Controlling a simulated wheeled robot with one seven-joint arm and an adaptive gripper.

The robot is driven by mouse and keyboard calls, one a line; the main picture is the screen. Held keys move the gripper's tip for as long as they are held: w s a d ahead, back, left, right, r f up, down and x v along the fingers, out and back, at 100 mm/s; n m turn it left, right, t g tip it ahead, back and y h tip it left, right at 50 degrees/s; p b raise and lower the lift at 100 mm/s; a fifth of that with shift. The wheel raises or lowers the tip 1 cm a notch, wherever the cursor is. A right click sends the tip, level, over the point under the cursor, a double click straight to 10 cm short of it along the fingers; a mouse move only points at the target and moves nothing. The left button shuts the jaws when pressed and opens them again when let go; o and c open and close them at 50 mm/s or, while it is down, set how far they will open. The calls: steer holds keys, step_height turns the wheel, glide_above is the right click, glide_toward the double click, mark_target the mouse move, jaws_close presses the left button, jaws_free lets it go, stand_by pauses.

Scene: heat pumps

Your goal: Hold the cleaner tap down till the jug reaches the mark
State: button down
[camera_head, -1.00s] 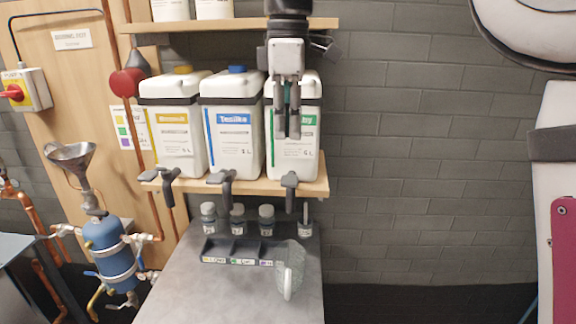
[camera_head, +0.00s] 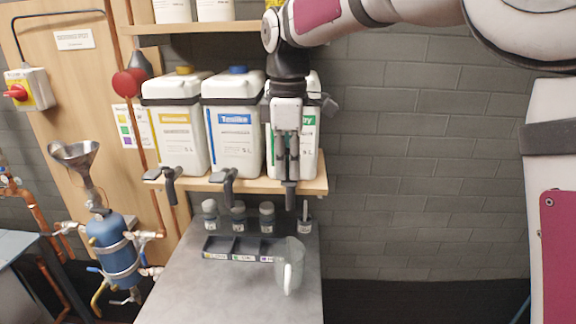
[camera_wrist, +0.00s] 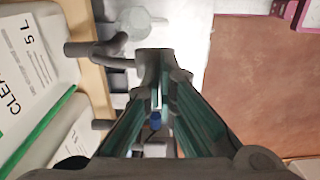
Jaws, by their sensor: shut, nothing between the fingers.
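The cleaner container (camera_head: 308,133) is white with a green label; its lettering shows in the wrist view (camera_wrist: 22,75). Its grey tap (camera_head: 291,196) sticks out at the shelf's front edge. My gripper (camera_head: 288,178) is shut and empty, pointing down in front of the container, with its fingertips right at the top of the tap. Whether they touch it I cannot tell. The gripper's fingers also fill the middle of the wrist view (camera_wrist: 163,65). The clear jug (camera_head: 290,266) stands on the bench below the tap; its mark and fill level are too small to read.
Two more containers, yellow-labelled (camera_head: 175,130) and blue-labelled (camera_head: 233,130), stand left on the shelf (camera_head: 222,186), each with a tap. Several small bottles (camera_head: 238,217) and a dark divided tray (camera_head: 232,249) are on the bench (camera_head: 190,295). The wall on the right is clear.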

steer(key=shift+s+f+t, duration=0.55)
steer(key=shift+f+t, duration=0.2)
steer(key=shift+t, duration=0.35)
steer(key=shift+s+f+t+b, duration=0.25)
steer(key=shift+f+t+b, duration=0.3)
steer(key=shift+f+t, duration=0.35)
steer(key=shift+r, duration=0.15)
stand_by(3.8)
steer(key=shift+r+p, duration=0.6)
steer(key=shift+r, duration=0.2)
steer(key=shift+s+r+p, duration=0.1)
steer(key=shift+r+p, duration=0.2)
steer(key=w+r+p+v, duration=0.1)
steer(key=w+v, duration=0.1)
steer(key=v, duration=1.1)
steer(key=shift+w, duration=0.2)
